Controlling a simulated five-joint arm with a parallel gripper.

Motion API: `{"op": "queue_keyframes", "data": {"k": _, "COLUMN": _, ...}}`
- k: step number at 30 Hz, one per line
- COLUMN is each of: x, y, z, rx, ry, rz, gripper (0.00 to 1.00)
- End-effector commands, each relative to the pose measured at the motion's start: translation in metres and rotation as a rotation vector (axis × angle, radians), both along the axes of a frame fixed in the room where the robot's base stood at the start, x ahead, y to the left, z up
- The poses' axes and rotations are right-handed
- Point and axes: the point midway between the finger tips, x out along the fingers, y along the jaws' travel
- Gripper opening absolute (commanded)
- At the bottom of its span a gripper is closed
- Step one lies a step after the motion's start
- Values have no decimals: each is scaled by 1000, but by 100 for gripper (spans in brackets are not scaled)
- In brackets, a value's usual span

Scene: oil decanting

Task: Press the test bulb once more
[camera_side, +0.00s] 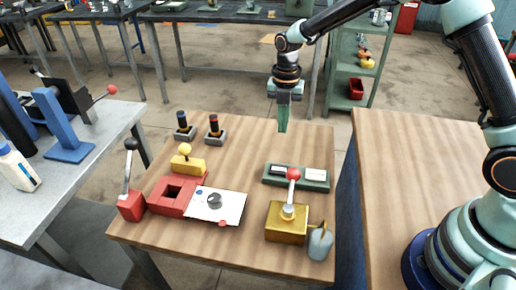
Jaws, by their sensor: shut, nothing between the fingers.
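My gripper (283,129) hangs pointing down above the back of the wooden table, with its green fingers shut and empty, apart from everything on the table. No part is clearly marked as the test bulb. Round-topped candidates are a yellow ball on a yellow block (187,162), a red ball on a short lever over a golden box (287,221), and a grey dome on a white plate (214,201). A grey rounded piece (320,243) sits at the golden box's right side. I cannot tell which of these is the bulb.
A green block with pale labels (297,178) lies below my gripper in the picture. Two dark posts (182,127) (214,130) stand at the back left. A red block with a square opening (175,194) and a black-knobbed lever (128,185) are at left. The table's back right is clear.

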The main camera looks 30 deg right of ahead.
Motion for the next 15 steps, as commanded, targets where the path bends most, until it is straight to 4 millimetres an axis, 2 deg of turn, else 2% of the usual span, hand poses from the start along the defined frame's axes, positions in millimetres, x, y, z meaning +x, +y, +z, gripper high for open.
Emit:
{"op": "queue_keyframes", "data": {"k": 5, "x": -1, "y": 0, "z": -16, "rx": 0, "ry": 4, "rz": -1, "gripper": 0}}
{"op": "queue_keyframes", "data": {"k": 15, "x": -2, "y": 0, "z": -81, "rx": -1, "ry": 5, "rz": -2, "gripper": 0}}
